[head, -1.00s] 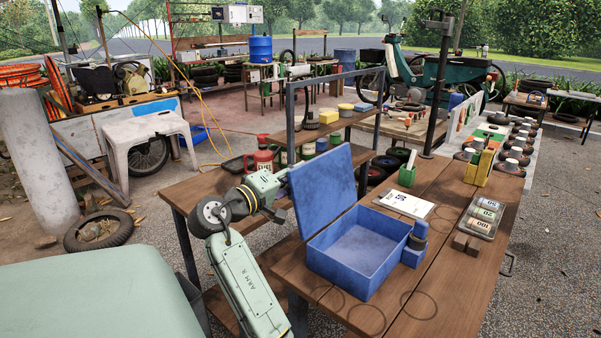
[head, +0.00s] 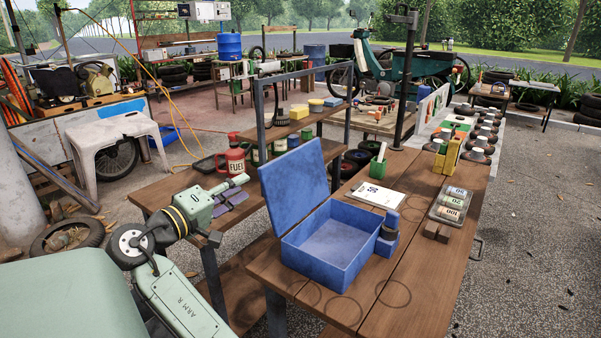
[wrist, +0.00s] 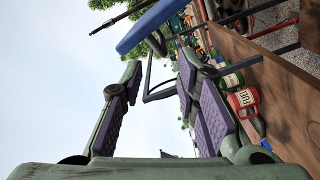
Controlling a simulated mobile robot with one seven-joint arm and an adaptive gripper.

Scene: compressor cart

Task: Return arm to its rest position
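My pale green arm is folded at the lower left of the head view, beside the workbench (head: 428,275). My gripper (head: 232,200) is left of the open blue box (head: 335,245) and its raised lid (head: 293,185), with a visible gap to the lid. In the wrist view my gripper (wrist: 160,72) shows two fingers with purple pads spread apart and nothing between them. Sky lies behind the left finger.
A red fuel can (head: 235,160) stands on the bench behind my gripper and also shows in the wrist view (wrist: 243,102). A white stool (head: 112,140) stands at the left. A tray of labelled cylinders (head: 451,205) lies on the bench's right side.

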